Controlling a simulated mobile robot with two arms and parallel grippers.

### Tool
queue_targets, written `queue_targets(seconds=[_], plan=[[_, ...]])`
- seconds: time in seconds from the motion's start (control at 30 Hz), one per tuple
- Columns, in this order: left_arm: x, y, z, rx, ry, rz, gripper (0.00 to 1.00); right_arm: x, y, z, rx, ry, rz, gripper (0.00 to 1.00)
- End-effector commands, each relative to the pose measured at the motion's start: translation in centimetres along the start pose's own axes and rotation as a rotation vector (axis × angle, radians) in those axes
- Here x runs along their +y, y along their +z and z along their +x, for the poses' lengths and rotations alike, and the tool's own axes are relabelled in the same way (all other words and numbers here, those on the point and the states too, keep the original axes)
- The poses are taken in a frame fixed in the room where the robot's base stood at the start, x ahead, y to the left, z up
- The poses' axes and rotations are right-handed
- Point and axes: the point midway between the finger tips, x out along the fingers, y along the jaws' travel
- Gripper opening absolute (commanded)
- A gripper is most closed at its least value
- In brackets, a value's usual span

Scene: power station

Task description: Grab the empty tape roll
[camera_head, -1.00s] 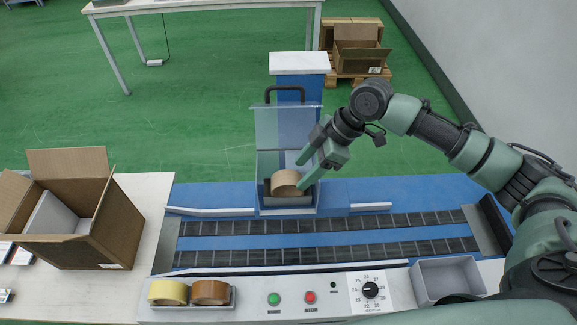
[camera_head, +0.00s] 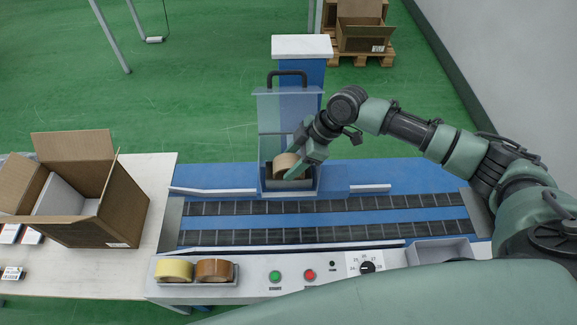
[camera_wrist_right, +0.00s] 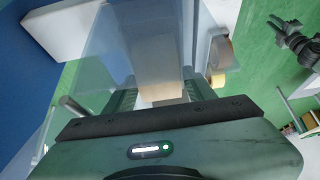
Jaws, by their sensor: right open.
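A tan tape roll (camera_head: 287,165) stands in the holder (camera_head: 291,186) of the tape dispenser, behind the conveyor. My right gripper (camera_head: 291,169) is at the roll, coming from the upper right; its fingers are open on either side of it. In the right wrist view the roll (camera_wrist_right: 160,80) shows between the fingers, partly seen through the clear cover. I cannot tell whether the fingers touch it. In that view a dark jointed part (camera_wrist_right: 295,42), seemingly of my left arm, is at the upper right; its finger state is unclear.
The dispenser's clear cover (camera_head: 284,106) stands upright behind the roll. Yellow (camera_head: 174,270) and brown (camera_head: 214,270) tape rolls sit in a tray on the control panel. An open carton (camera_head: 108,218) stands at the left. The conveyor (camera_head: 320,221) is clear.

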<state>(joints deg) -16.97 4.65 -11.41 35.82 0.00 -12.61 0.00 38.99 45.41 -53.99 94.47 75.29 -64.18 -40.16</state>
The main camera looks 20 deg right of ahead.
Motion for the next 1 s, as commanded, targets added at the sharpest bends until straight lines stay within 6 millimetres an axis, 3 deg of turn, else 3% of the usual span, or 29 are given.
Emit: queue_targets(seconds=[0.13, 0.3, 0.33, 0.67, 0.87, 1.0], plan=[[0.0, 0.0, 0.1, 0.000, 0.000, 0.000, 0.20, 0.0, 0.0, 0.0, 0.000, 0.000, 0.000, 0.55], [0.0, 0.2, 0.1, -0.002, 0.000, 0.000, 0.20, 0.0, 0.0, 0.0, 0.000, 0.000, 0.000, 0.07], [0.0, 0.2, 0.1, -0.003, 0.000, 0.000, 0.20, 0.0, 0.0, 0.0, 0.000, 0.000, 0.000, 0.05], [0.1, 0.6, 0.1, -0.009, 0.001, 0.000, 0.20, 0.0, -0.2, -0.3, 0.000, 0.000, 0.000, 0.05], [0.1, 0.7, 0.6, -0.010, 0.002, 0.001, 0.20, 0.1, -1.1, -2.0, 0.002, 0.002, -0.002, 0.05], [0.2, 0.9, 2.6, -0.010, 0.002, 0.001, 0.20, -0.1, -0.1, -1.9, 0.090, -0.002, 0.009, 0.05]])
